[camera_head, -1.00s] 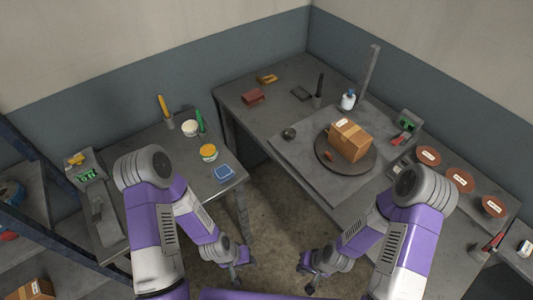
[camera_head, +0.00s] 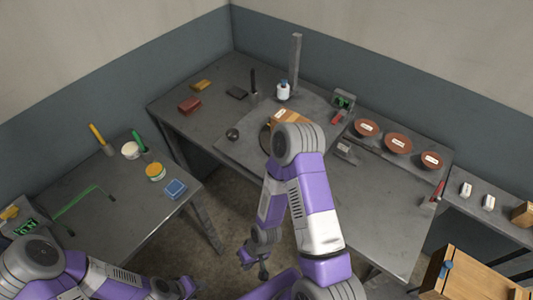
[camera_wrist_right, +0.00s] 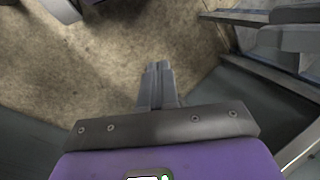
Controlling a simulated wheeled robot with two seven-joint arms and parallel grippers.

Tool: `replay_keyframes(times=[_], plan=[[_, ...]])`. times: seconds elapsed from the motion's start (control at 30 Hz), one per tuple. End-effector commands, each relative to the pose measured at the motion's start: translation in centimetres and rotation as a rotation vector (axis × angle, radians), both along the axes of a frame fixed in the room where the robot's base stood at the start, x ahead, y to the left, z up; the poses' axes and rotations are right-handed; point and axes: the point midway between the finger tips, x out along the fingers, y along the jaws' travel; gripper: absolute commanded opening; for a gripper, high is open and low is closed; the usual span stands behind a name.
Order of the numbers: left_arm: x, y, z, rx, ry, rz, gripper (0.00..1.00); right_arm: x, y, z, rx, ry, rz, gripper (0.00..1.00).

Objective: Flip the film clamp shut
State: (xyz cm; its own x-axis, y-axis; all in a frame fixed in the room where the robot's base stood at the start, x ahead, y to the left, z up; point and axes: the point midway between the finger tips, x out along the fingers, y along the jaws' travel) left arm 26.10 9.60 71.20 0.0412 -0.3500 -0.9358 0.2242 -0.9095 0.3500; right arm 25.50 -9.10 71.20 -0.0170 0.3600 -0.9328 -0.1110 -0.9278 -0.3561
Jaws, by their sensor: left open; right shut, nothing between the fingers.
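I cannot tell for certain which part is the film clamp. A small grey fitting (camera_head: 346,152) sits right of the turntable, and a red lever (camera_head: 338,117) stands beside the green display; either may belong to it. A cardboard box (camera_head: 291,117) sits on the round turntable (camera_head: 265,138), both partly hidden by my right arm. My right gripper (camera_head: 263,270) hangs low in front of the tables, away from them. In the right wrist view its fingers (camera_wrist_right: 157,72) are together and empty above the floor. My left gripper (camera_head: 192,286) is low at the bottom edge, barely showing.
A grey post (camera_head: 296,65) rises behind the turntable. A wooden crate (camera_head: 470,275) stands at lower right. The left table (camera_head: 135,220) holds jars, a blue block (camera_head: 175,189) and a green strip (camera_head: 80,202). Bare floor lies between the tables.

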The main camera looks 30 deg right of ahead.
Motion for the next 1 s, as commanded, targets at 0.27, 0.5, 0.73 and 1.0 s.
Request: replay_keyframes(times=[0.27,0.5,0.73,1.0], plan=[[0.0,0.0,1.3,0.0,0.0,0.0,0.43,-1.6,-2.0,2.5,-0.15,0.114,0.927,0.0],[0.0,0.0,2.4,0.0,0.0,0.0,0.43,6.9,-9.3,10.4,-0.685,0.323,1.694,0.0],[0.0,0.0,2.9,0.0,0.0,0.0,0.43,15.6,-9.5,20.6,-1.212,0.49,1.959,0.0],[0.0,0.0,3.0,0.0,0.0,0.0,0.43,17.7,-8.8,23.8,-1.371,0.541,1.987,0.0]])
